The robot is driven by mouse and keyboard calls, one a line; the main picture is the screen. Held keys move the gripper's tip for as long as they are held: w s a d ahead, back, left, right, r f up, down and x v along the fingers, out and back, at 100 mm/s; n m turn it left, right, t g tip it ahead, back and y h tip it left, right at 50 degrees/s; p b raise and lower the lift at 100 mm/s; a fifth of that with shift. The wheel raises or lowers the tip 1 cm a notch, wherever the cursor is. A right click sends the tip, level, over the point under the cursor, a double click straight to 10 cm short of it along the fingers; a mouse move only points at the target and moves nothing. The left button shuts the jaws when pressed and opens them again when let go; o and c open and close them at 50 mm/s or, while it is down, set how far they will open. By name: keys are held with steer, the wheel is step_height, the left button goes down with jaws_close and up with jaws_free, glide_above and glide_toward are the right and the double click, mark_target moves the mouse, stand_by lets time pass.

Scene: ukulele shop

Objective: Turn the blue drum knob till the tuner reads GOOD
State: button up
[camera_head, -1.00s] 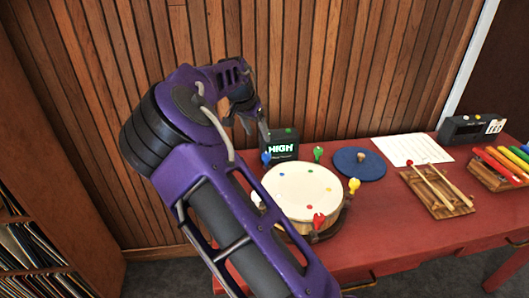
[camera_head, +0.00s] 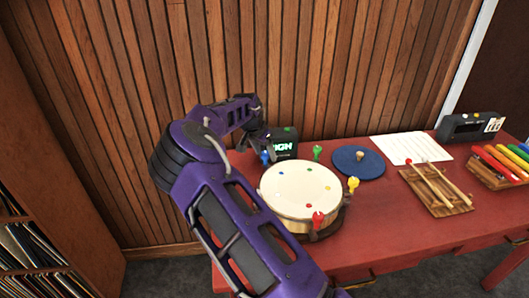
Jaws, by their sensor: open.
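The drum (camera_head: 300,195) has a cream head with small coloured dots and sits on the red table. Its blue knob (camera_head: 264,157) stands at the back left of the rim. My gripper (camera_head: 258,143) is open, just above and behind the blue knob; I cannot tell whether its fingers touch or surround it. The tuner (camera_head: 284,144) is a black box behind the drum, with a green light on top. Its display shows green letters ending in "IGH"; the left part is hidden by my gripper.
Green (camera_head: 317,152), yellow (camera_head: 352,185) and red (camera_head: 317,219) knobs also stand around the drum. A blue disc (camera_head: 357,162) with a wooden knob lies to the right, then a paper sheet (camera_head: 410,148) and a mallet rack (camera_head: 437,192). The slatted wall (camera_head: 330,70) is close behind.

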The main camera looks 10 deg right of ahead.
jaws_close()
steer(key=shift+n+b, duration=0.4)
steer(key=shift+b, duration=0.05)
steer(key=n+y+b, duration=0.1)
steer(key=n+b, duration=0.1)
steer(key=shift+d+n+t, duration=0.1)
steer(key=shift+n+t, duration=0.2)
steer(key=shift+t, duration=0.1)
steer(key=shift+n+y+b, duration=0.5)
steer(key=shift+n+b, duration=0.45)
steer(key=shift+n, duration=0.25)
steer(key=shift+r, duration=0.1)
jaws_free()
steer(key=shift+s, duration=0.1)
